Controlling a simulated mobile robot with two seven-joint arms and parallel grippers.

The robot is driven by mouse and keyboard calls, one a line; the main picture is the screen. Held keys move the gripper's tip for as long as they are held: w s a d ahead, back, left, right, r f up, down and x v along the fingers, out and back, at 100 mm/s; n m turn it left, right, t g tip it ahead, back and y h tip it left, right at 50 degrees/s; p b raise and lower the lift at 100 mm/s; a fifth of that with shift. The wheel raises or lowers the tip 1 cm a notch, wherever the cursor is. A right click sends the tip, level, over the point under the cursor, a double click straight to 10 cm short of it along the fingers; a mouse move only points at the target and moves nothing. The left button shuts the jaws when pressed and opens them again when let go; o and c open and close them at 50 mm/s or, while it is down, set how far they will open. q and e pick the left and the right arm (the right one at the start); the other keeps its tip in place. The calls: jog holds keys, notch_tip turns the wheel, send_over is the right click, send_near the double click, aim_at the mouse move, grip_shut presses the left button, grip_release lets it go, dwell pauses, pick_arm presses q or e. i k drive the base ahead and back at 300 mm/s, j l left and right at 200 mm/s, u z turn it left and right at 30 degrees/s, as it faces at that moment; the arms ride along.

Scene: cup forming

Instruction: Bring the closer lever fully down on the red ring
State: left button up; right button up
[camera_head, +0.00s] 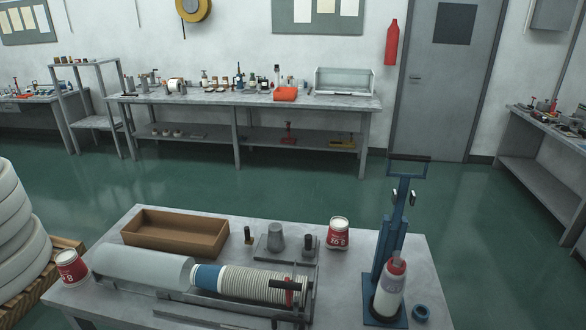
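The blue closer (381,250) stands upright at the right end of the near table. Its lever (408,170) is a blue frame with a dark grip bar across the top, and it is raised well above the column. A pale bottle-shaped container (389,290) stands on the closer's base, in front of the column. A red ring (397,265) sits around its upper part, far below the lever's grip. The container hides part of the column and base. Neither of my grippers is in view, and nothing is seen touching the lever.
The near table (340,275) also holds a brown tray (176,231), a long row of stacked cups (250,283), a grey cone on a plate (276,238), two red-and-white cans (338,234) (72,267) and a blue ring (421,312). Open green floor lies behind.

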aim_at(403, 196)
jog(key=i+l, duration=0.1)
jog(key=l, duration=0.65)
jog(key=i+l+u, duration=0.1)
jog(key=l, duration=0.65)
jog(key=j, duration=0.35)
jog(key=i+j, duration=0.15)
jog(key=j, duration=0.2)
